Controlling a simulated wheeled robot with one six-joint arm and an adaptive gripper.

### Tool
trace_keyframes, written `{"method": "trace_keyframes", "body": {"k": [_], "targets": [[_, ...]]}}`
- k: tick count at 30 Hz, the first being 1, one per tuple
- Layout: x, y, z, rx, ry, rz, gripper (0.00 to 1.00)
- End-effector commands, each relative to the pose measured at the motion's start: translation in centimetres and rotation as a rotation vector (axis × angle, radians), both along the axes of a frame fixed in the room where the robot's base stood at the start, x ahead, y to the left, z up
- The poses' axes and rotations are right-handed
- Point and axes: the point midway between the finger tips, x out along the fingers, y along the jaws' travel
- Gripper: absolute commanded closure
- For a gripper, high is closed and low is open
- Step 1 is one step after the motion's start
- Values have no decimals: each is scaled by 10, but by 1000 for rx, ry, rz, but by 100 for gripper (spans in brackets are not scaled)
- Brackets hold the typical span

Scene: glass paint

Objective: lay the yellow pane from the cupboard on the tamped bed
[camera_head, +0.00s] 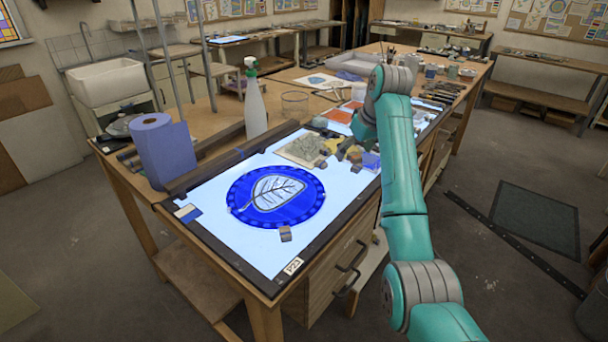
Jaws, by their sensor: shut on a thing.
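My teal arm reaches in from the lower right over the light table. My gripper (350,152) is low over the lit surface, small and partly hidden by the wrist. It is shut on a yellow-ochre piece, which looks like the yellow pane (346,143). A rough grey-beige square patch, which looks like the tamped bed (297,146), lies just left of the gripper. I cannot tell whether the pane touches the bed or the table. The cupboard is not clearly identifiable.
A blue glass disc with a leaf drawing (276,197) lies on the light table (245,255), with a small block (285,234) at its edge. A white spray bottle (255,105) and a blue paper roll (163,150) stand behind and left. Orange and blue panes lie near the gripper.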

Motion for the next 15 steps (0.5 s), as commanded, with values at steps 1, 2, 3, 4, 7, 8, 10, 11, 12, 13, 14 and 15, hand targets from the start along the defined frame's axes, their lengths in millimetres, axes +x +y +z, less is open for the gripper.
{"method": "trace_keyframes", "body": {"k": [1,2,3,4,7,8,10,11,12,13,14,15], "targets": [[0,0,-7,0,3,-1,49],[-1,0,-11,0,3,-1,49],[-1,0,-17,-1,4,-1,49],[-1,0,-22,0,3,-1,49],[-1,0,-41,-1,4,-1,49],[-1,0,-45,0,3,-1,49],[0,0,-54,0,2,-1,49],[0,0,-57,0,2,-1,49],[0,0,-59,0,2,-1,49],[0,0,-61,0,1,-1,49],[0,0,-63,0,1,-1,49],[0,0,-67,0,1,-1,49]]}}
